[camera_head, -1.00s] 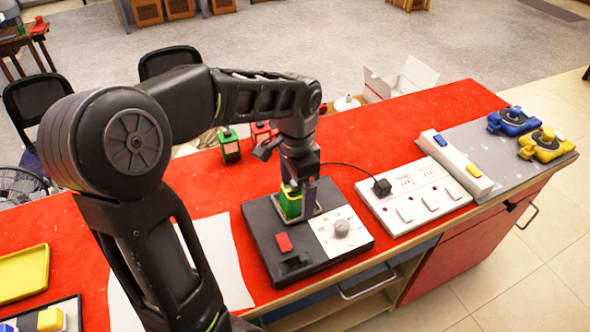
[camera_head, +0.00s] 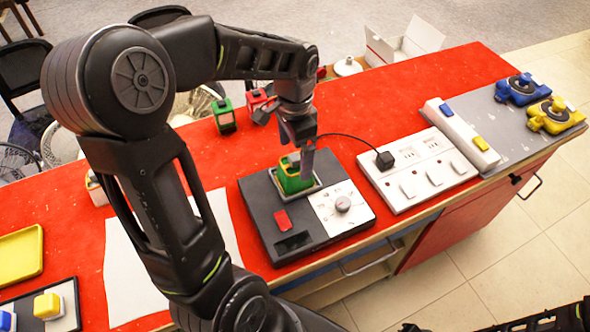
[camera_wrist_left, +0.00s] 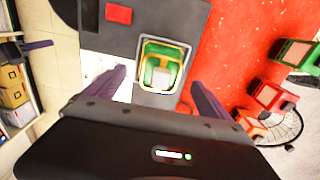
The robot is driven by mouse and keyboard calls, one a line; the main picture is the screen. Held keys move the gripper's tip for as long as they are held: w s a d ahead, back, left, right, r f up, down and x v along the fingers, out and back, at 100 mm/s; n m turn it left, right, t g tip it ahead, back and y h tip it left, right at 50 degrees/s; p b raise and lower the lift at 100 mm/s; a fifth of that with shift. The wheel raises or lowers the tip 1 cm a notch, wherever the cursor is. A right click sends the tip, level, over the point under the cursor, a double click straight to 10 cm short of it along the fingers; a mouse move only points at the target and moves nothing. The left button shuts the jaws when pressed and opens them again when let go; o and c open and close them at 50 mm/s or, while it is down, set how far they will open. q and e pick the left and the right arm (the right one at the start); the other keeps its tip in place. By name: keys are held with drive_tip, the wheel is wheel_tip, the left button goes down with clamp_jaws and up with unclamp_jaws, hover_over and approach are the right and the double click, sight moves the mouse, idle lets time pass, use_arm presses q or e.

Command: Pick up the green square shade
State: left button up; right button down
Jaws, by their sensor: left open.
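The green square shade (camera_head: 292,178) sits in the square recess of a dark device (camera_head: 262,215) on the red counter. In the left wrist view the shade (camera_wrist_left: 148,70) is green with a yellow rim and a pale middle, inside a light square frame. My left gripper (camera_head: 302,160) is just above the shade, pointing down. In the wrist view its two dark fingers (camera_wrist_left: 160,82) are spread apart, one on each side of the shade, with nothing held. Whether the fingertips touch the shade cannot be told. My right gripper does not show.
A red block (camera_head: 282,219) and a dial panel (camera_head: 341,207) are on the device. A white power strip (camera_head: 417,182) with a plugged cable stands to the right. A green item (camera_head: 224,116) and a red item (camera_head: 257,102) stand behind. White paper (camera_head: 128,265) lies left.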

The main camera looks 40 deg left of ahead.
sight(295, 165)
use_arm(q)
drive_tip(key=shift+f+p, duration=0.7)
drive_tip(key=shift+f, duration=1.9)
drive_tip(key=shift+w, duration=0.1)
drive_tip(key=c, duration=1.5)
